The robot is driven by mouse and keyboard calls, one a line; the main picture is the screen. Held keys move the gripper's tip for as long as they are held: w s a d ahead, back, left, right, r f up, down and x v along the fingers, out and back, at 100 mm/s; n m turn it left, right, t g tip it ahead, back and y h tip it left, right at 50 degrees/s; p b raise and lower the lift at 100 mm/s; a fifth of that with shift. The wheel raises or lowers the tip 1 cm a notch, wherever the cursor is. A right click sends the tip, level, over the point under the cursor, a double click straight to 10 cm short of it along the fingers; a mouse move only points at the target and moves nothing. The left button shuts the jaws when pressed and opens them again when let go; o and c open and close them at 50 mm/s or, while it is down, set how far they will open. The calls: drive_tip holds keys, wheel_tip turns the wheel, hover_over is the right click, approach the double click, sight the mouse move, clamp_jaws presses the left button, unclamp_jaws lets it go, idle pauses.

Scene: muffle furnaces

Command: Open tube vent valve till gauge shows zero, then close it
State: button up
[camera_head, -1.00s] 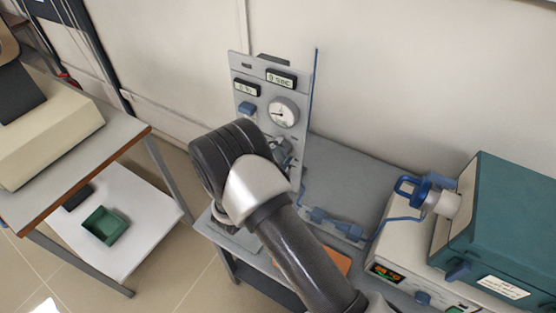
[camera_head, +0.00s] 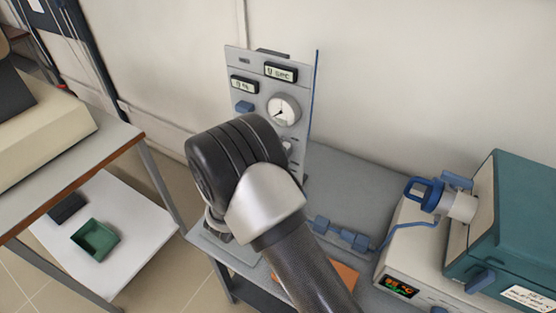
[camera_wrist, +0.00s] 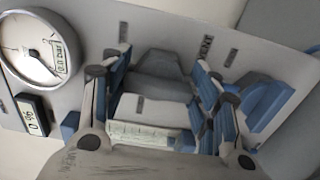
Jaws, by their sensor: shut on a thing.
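A grey panel (camera_head: 262,92) stands upright against the wall, with a round white gauge (camera_head: 284,109) on it. Its needle points to the lower left in the head view. In the wrist view the gauge (camera_wrist: 30,50) is at the upper left, with a small label that seems to read 0.0 bar. My gripper (camera_wrist: 160,98) has its two fingers either side of a grey valve handle (camera_wrist: 155,72), near the VENT lettering, and is shut on it. The fingers hide part of it. In the head view my arm hides the gripper and valve.
A blue lever (camera_wrist: 268,100) sits right of my fingers. Two small displays (camera_head: 281,72) (camera_head: 244,85) and a blue knob (camera_head: 243,107) are on the panel. A teal furnace (camera_head: 505,225) stands at the right, with blue fittings and tubing. A green tray (camera_head: 95,240) lies on a low shelf at left.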

idle(0.3)
drive_tip(key=o, duration=1.1)
drive_tip(key=v, duration=1.2)
